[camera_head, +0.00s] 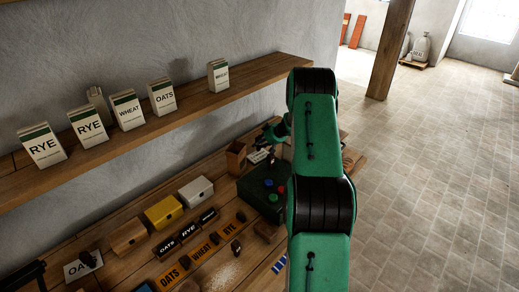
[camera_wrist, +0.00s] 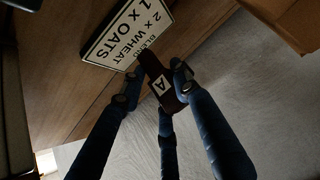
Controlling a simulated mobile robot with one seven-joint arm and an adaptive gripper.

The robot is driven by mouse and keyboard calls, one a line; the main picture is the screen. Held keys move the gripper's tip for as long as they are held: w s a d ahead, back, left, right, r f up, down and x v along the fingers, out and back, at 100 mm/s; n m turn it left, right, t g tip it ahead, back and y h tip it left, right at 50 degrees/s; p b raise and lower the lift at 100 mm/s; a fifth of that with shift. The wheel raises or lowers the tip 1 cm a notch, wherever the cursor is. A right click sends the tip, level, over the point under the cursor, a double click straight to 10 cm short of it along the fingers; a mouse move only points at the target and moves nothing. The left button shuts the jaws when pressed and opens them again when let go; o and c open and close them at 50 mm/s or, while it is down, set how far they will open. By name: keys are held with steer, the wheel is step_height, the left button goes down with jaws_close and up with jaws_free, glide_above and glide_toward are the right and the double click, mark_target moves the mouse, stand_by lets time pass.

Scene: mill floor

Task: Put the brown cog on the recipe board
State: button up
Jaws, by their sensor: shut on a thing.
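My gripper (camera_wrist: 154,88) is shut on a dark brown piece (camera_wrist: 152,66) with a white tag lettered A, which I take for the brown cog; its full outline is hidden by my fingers. The recipe board (camera_wrist: 122,32), a pale card reading "2 x WHEAT, 1 x OATS", is just beyond the piece in the wrist view. The piece's end overlaps the card's edge in the picture; I cannot tell whether they touch. In the head view the card (camera_head: 258,156) stands at the back of the bench, near my gripper (camera_head: 271,137).
A green box with coloured buttons (camera_head: 263,190) sits in front of the card. An open wooden box (camera_head: 236,158) is to its left. Yellow (camera_head: 163,212), white (camera_head: 196,191) and brown boxes and lettered plates fill the bench. A shelf (camera_head: 195,103) with labelled packets runs above.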

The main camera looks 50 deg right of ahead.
mark_target(259, 147)
steer(key=shift+f+b, duration=0.3)
steer(key=shift+f, duration=1.2)
steer(key=o, duration=1)
steer(key=shift+f, duration=0.1)
steer(key=shift+o, duration=0.2)
steer(key=shift+s+r, duration=0.35)
steer(key=shift+r, duration=0.15)
steer(key=p+v, duration=0.2)
steer(key=v, duration=0.9)
steer(key=shift+w, duration=0.1)
